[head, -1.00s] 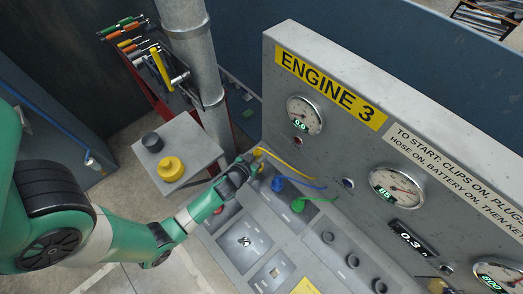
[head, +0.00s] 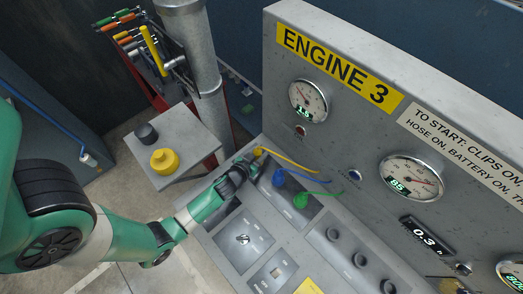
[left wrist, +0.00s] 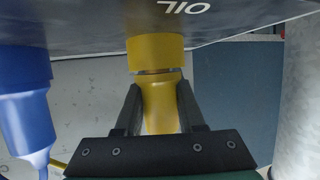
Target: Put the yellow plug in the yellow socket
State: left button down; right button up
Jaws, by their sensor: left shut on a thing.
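The yellow plug (left wrist: 158,105) is between the two dark fingers of my left gripper (left wrist: 157,108), shut on its tapered body. A wider yellow ring, the yellow socket (left wrist: 155,52), is directly above the plug in the left wrist view, in line with it. The socket is hidden there. My right gripper is out of view.
A blue plug (left wrist: 25,105) stands close beside my gripper; it also shows in the head view (head: 278,179), with a green plug (head: 300,201) beyond. The upright gauge panel (head: 340,130) is behind. A small table holds a yellow knob-like thing (head: 164,162) and a black one (head: 146,133).

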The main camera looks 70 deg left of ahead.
pick_arm(q)
jog(key=shift+c, duration=2.2)
grip_release()
jog(key=v, duration=1.1)
jog(key=shift+s+d+r, duration=0.15)
jog(key=shift+s+d, duration=0.05)
